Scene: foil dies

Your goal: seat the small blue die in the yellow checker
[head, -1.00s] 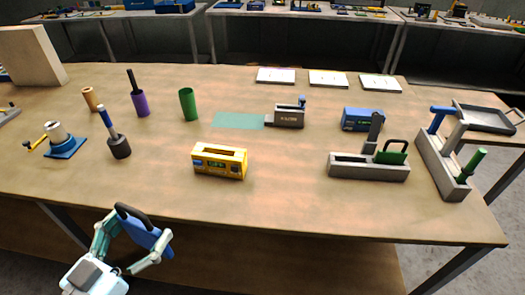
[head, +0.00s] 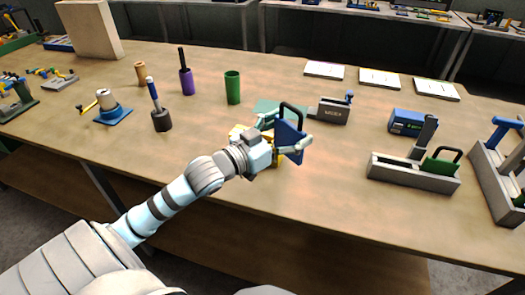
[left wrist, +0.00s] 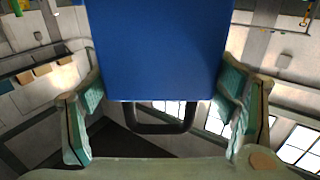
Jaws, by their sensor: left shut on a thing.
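The small blue die (head: 289,133), a blue plate with a black loop handle, is held upright in my left gripper (head: 284,137). In the left wrist view the die (left wrist: 158,50) fills the middle, between the two fingers (left wrist: 160,112), with its handle towards the palm. The yellow checker (head: 236,131) is on the table, mostly hidden behind my gripper and the die in the head view. Its slot is hidden. I cannot tell the gap between die and checker. My right gripper is out of view.
A teal mat (head: 270,106) and a grey checker (head: 333,112) lie behind the die. A grey slotted block (head: 415,176) with a green die (head: 440,167) and a blue checker (head: 407,121) are to the right. Green (head: 232,88) and purple (head: 186,82) cups stand to the left.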

